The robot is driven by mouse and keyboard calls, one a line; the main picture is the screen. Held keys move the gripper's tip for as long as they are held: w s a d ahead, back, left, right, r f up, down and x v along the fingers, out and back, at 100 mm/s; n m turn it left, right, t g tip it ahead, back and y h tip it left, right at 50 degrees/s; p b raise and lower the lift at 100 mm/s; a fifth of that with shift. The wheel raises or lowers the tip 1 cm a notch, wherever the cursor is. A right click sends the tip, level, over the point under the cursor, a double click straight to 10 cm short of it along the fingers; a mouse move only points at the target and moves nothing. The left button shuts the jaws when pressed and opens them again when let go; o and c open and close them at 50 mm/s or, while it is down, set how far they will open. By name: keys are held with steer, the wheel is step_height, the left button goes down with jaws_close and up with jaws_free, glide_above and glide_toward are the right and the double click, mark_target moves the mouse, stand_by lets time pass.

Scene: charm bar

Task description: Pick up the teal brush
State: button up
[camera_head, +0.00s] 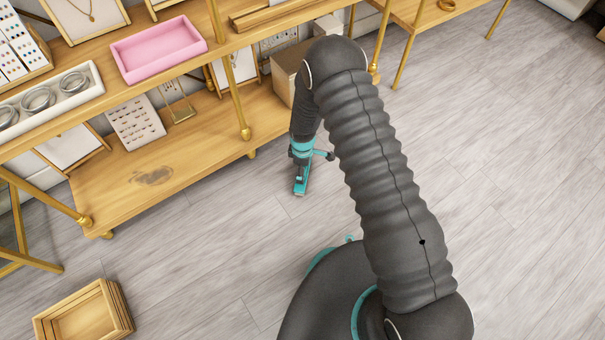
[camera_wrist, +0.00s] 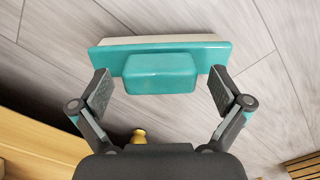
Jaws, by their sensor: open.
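The teal brush (camera_wrist: 160,73) lies on the grey wood floor in the wrist view, with a teal block-shaped handle on a wider teal base and a pale edge along its far side. My gripper (camera_wrist: 160,90) is open, with one finger to the left and one to the right of the handle. I cannot tell whether either finger touches it. In the head view the brush (camera_head: 300,185) shows as a teal strip on the floor below my gripper (camera_head: 302,165), partly hidden by it.
A wooden shelf unit (camera_head: 110,185) with brass legs stands left of my gripper, its low shelf close by. It holds a pink tray (camera_head: 158,48) and a cardboard box (camera_head: 283,75). A wooden crate (camera_head: 85,315) is at lower left. The floor (camera_head: 530,150) at right is clear.

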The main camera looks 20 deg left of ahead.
steer(key=shift+f, duration=0.3)
steer(key=c, duration=1.4)
steer(key=shift+w+r, duration=0.1)
steer(key=shift+r, duration=0.5)
steer(key=r, duration=0.2)
steer(key=d+r, duration=0.1)
steer(key=r, duration=0.1)
steer(key=shift+d+p, duration=0.1)
steer(key=shift+p, duration=0.2)
steer(key=d+r+m+p, duration=0.1)
steer(key=d+r+m, duration=0.5)
steer(key=d+r, duration=0.2)
steer(key=w+d+r+m+p, duration=0.1)
steer(key=d+r+m, duration=0.5)
steer(key=d, duration=0.6)
steer(key=w+d+r+m+p, duration=0.1)
steer(key=d+r+m+p, duration=0.1)
steer(key=d+r+m, duration=0.5)
steer(key=shift+w+d+r, duration=0.15)
steer(key=shift+d+r, duration=0.55)
steer(key=shift+d, duration=0.1)
steer(key=shift+w+d+r, duration=0.1)
steer(key=shift+d+r, duration=0.55)
steer(key=shift+d, duration=0.15)
